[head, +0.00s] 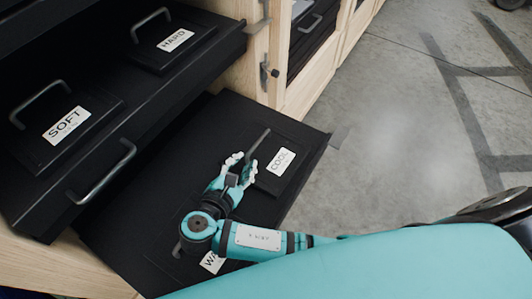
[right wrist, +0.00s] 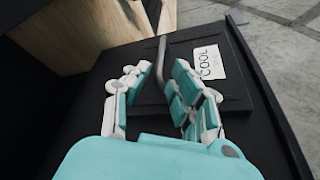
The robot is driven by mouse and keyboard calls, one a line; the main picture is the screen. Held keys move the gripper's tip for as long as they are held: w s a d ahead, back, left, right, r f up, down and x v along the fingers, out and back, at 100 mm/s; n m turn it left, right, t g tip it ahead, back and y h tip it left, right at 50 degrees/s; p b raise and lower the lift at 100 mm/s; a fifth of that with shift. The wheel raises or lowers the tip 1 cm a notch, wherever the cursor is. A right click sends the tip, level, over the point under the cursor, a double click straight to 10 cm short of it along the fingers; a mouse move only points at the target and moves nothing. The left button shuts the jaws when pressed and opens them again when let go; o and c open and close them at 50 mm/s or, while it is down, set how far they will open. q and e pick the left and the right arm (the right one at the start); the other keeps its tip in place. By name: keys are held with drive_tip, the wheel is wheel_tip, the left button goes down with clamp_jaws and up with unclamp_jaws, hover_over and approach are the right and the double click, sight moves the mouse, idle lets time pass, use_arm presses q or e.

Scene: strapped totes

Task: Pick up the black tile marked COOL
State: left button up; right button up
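The black tile marked COOL (head: 272,184) lies flat on the lower black shelf, its white label facing up. It has a raised grey bar handle (head: 259,143) on its left side. My right gripper (head: 238,172) is at the near end of this handle. In the right wrist view, my right gripper (right wrist: 156,92) has its fingers spread apart, with the handle (right wrist: 161,58) between and just beyond the fingertips. The COOL tile (right wrist: 230,93) lies beyond and to the right there. I cannot tell whether a finger touches the handle. My left gripper is not in view.
A tile with a partly hidden label starting "WA" (head: 211,262) lies under my right arm. Tiles marked SOFT (head: 36,150) and HARD (head: 196,52) sit on the upper black shelf (head: 60,208), left of my gripper. Wooden cabinet fronts (head: 335,50) stand behind; open floor is right.

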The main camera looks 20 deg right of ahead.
sight(257, 144)
drive_tip(key=x, duration=0.3)
drive_tip(key=shift+w+f, duration=0.1)
drive_tip(key=shift+w+d+f, duration=0.1)
drive_tip(key=shift+w+d, duration=0.15)
drive_tip(key=shift+w+d+f, duration=0.1)
drive_tip(key=shift+w+d, duration=0.1)
drive_tip(key=x, duration=0.5)
drive_tip(key=shift+s+f, duration=0.1)
drive_tip(key=shift+f, duration=0.1)
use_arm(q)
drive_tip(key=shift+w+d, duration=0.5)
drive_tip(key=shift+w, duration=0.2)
use_arm(e)
drive_tip(key=shift+a, duration=0.1)
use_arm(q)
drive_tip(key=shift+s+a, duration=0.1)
use_arm(e)
clamp_jaws()
drive_tip(key=shift+r, duration=0.1)
